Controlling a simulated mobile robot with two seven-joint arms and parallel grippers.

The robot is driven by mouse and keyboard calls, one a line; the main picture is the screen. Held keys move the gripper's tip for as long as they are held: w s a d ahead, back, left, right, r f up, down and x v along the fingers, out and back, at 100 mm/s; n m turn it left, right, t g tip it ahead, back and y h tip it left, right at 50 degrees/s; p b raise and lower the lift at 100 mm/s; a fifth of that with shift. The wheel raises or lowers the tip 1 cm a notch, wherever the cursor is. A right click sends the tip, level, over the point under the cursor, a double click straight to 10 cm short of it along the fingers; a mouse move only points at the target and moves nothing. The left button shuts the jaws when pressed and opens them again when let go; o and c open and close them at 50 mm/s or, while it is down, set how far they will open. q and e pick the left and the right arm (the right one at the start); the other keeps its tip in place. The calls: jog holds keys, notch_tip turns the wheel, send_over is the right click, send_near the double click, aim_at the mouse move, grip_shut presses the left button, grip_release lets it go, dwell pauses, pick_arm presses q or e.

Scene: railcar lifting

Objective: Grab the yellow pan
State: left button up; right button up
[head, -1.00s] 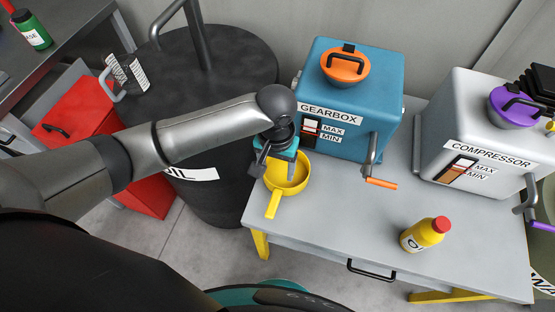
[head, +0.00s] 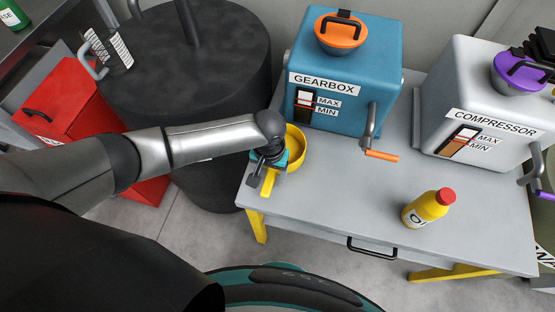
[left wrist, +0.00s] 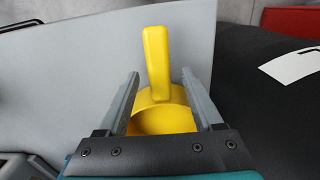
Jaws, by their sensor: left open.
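The yellow pan (head: 295,150) sits on the left end of the grey table (head: 320,210), in front of the gearbox. Its handle points towards the table's front left edge. My left gripper (head: 262,180) is open above the pan, near where the handle meets the bowl, and hides part of it. In the left wrist view the pan's handle (left wrist: 158,62) stands between and beyond the two open fingers (left wrist: 169,95), with the bowl partly hidden by the gripper body. I cannot tell the gap in height. My right gripper is not in view.
The blue gearbox (head: 345,75) with an orange crank (head: 381,155) stands behind the pan. A white compressor (head: 470,100) and a yellow oil bottle (head: 427,208) stand to the right. A black barrel (head: 190,85) and a red box (head: 70,110) are to the left.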

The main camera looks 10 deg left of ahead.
pick_arm(q)
jog(key=shift+f, duration=0.6)
grip_shut()
jog(key=shift+r, duration=0.1)
dwell(0.3)
